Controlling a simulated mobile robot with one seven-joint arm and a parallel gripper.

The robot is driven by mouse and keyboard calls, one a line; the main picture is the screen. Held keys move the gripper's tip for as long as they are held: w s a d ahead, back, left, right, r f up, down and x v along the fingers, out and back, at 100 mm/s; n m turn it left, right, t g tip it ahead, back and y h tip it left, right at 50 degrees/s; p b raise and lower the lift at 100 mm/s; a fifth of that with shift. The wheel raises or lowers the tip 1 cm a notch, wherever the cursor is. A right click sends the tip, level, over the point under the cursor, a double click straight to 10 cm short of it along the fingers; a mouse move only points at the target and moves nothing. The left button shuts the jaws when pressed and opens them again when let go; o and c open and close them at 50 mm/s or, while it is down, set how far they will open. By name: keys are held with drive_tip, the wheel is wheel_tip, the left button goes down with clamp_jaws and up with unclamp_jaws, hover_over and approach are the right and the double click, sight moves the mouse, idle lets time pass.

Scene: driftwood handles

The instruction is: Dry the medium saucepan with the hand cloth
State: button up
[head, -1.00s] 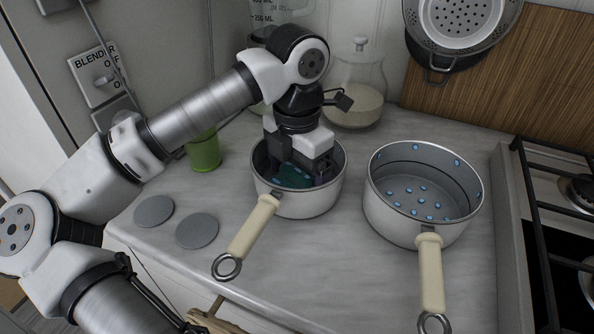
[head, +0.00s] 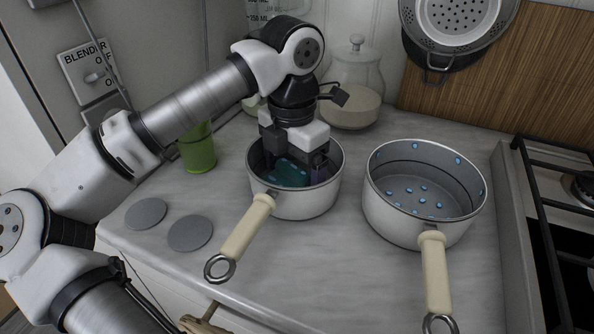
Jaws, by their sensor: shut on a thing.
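Two white saucepans with cream handles stand on the counter. The left, smaller saucepan (head: 300,206) has my gripper (head: 293,172) reaching down into it from above. My gripper is shut on a teal hand cloth (head: 290,176), which shows low inside the pan; whether it touches the bottom is hard to tell. I see no drops in this pan, but the gripper hides much of its inside. The right, larger saucepan (head: 400,225) has several blue water drops (head: 423,188) on its floor and inner wall. No label shows which pan is the medium one.
A green cup (head: 198,150) and a glass jar (head: 352,90) stand behind. Two grey discs (head: 190,233) lie at the front left. A stove (head: 560,220) is at the right, and a colander (head: 458,20) hangs above. Both pan handles point toward the front edge.

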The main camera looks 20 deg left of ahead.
drive_tip(key=shift+s, duration=0.3)
drive_tip(key=shift+s+d+f+b, duration=0.1)
drive_tip(key=shift+d+b, duration=0.15)
drive_tip(key=shift+b, duration=0.2)
drive_tip(key=shift+d, duration=0.2)
drive_tip(key=shift+w, duration=0.55)
drive_tip(key=shift+a+b, duration=0.4)
drive_tip(key=shift+b, duration=0.15)
drive_tip(key=shift+s+a, duration=0.1)
drive_tip(key=shift+s, duration=0.3)
drive_tip(key=shift+s+d, duration=0.15)
drive_tip(key=shift+d, duration=0.15)
